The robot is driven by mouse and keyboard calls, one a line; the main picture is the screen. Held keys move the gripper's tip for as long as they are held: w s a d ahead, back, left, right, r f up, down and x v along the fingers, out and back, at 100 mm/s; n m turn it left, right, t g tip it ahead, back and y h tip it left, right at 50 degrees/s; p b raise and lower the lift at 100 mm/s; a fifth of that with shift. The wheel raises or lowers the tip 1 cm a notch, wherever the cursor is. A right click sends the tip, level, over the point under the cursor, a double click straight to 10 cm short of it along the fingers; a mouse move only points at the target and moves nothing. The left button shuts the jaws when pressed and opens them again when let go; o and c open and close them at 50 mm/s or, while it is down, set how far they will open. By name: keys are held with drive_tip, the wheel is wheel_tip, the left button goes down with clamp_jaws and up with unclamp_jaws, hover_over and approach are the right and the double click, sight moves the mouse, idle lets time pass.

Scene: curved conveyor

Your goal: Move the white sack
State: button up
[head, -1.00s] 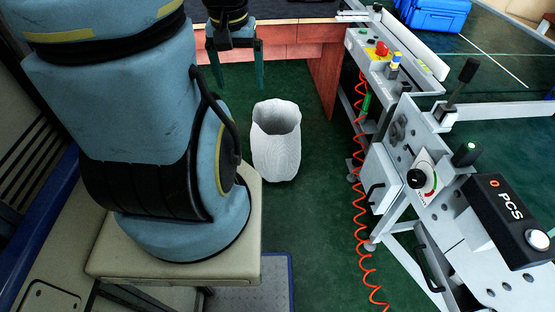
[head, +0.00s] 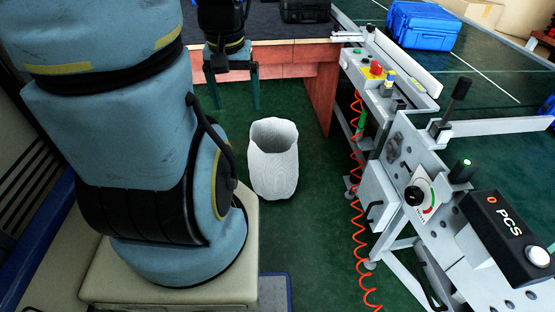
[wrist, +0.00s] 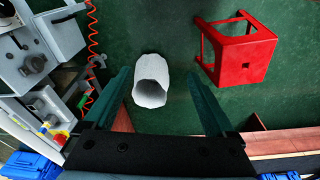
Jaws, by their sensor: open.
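The white sack (head: 274,172) stands upright and open-topped on the green floor, in the middle of the head view. In the wrist view, the sack (wrist: 151,82) shows between the two fingers, its open mouth facing the camera. My gripper (head: 236,107) hangs in front of the wooden table edge, beyond the sack and slightly left of it in the head view. Its two teal fingers are spread wide and empty, apart from the sack. My gripper (wrist: 158,73) also shows in the wrist view.
A grey control stand (head: 420,200) with a coiled red hose (head: 357,200) stands right of the sack. A wooden table (head: 318,95) is behind it. A red stool (wrist: 240,50) stands near the sack in the wrist view.

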sight(273, 184)
idle(0.4)
